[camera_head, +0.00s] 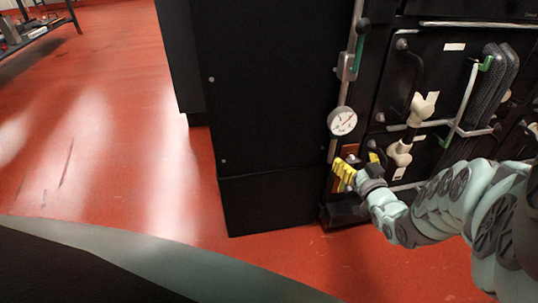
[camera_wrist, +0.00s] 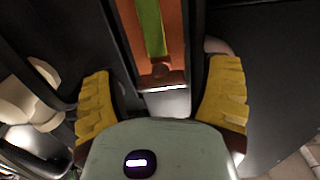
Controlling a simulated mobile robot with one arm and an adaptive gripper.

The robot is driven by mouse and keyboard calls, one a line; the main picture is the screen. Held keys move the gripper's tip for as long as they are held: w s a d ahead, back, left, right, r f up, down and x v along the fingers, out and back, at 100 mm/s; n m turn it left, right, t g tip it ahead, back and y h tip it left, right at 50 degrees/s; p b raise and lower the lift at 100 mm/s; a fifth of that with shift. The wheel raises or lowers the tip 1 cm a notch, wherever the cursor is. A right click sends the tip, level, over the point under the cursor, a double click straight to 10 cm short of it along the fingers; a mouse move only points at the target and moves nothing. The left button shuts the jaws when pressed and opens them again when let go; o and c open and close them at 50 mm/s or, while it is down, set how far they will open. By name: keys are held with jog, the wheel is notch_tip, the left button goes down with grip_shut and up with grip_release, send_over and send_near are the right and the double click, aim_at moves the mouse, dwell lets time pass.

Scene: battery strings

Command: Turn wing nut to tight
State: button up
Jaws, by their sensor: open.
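My gripper (camera_head: 344,172) has yellow padded fingers and is low at the front of the black battery rack (camera_head: 265,110), near its left front corner. In the wrist view my gripper (camera_wrist: 161,80) has its fingers spread wide on both sides of an orange-brown plate (camera_wrist: 125,15) with a green strip (camera_wrist: 152,28). A metal edge crosses the plate's lower end. Nothing is seen clamped between the fingers. I cannot make out the wing nut for certain; the palm housing and fingers hide part of this area. A pinkish rounded piece (camera_wrist: 217,46) shows behind the right finger.
A round white gauge (camera_head: 342,121) sits on a pipe just above my gripper, with a green-handled valve (camera_head: 358,55) higher up. Cream fittings (camera_head: 420,108) and corrugated grey hoses (camera_head: 487,85) are to the right.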

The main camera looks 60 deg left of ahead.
jog(key=shift+d, duration=0.1)
jog(key=v, duration=1.2)
dwell(0.9)
dwell(0.5)
